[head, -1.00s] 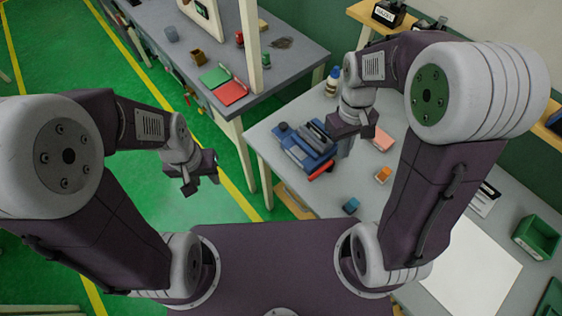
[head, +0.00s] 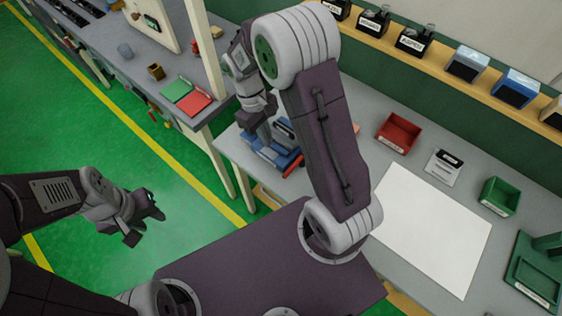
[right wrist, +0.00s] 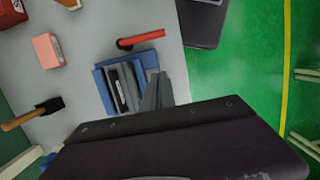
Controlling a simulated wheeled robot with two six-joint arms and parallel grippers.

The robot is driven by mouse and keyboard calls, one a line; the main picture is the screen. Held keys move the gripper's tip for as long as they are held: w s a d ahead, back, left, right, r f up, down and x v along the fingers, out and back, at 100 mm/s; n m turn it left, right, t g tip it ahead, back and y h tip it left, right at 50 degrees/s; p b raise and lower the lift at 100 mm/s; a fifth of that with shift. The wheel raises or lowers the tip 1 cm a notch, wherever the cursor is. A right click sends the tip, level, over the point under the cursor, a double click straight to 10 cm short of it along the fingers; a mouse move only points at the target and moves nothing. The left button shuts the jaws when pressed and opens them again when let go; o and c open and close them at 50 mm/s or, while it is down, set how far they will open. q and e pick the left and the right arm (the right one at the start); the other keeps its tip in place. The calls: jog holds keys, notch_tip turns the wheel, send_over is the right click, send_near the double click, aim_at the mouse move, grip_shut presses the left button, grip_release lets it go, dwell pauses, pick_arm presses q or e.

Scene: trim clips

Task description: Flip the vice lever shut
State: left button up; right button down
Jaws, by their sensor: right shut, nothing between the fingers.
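The blue vice (head: 262,158) with grey jaws stands at the left end of the grey workbench, partly hidden by my right arm. It also shows in the right wrist view (right wrist: 104,84). Its red lever (right wrist: 142,39) lies beside the vice body there, with a dark end at left; a red bit of it (head: 293,166) shows in the head view. My right gripper (right wrist: 158,92) is shut and empty, its fingers over the vice's edge, apart from the lever's red grip. Whether they touch the vice I cannot tell. My left gripper (head: 146,222) hangs over the green floor, away from the bench.
In the right wrist view, a pink block (right wrist: 47,49) and a black-headed tool with a wooden handle (right wrist: 45,108) lie near the vice. A red bin (head: 398,133), white sheet (head: 430,230) and green bin (head: 500,196) are further right. A second bench (head: 200,75) stands at left.

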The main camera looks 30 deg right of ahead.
jog(key=x, duration=0.7)
jog(key=shift+s+d+f+p, duration=0.1)
jog(key=shift+d+f+p, duration=0.05)
jog(key=shift+f+p, duration=0.15)
jog(key=s, duration=0.2)
jog(key=s+d+f+p, duration=0.1)
jog(key=shift+s+d+f, duration=0.1)
jog(key=shift+s+d, duration=0.15)
jog(key=shift+s, duration=0.1)
jog(key=shift+w, duration=0.1)
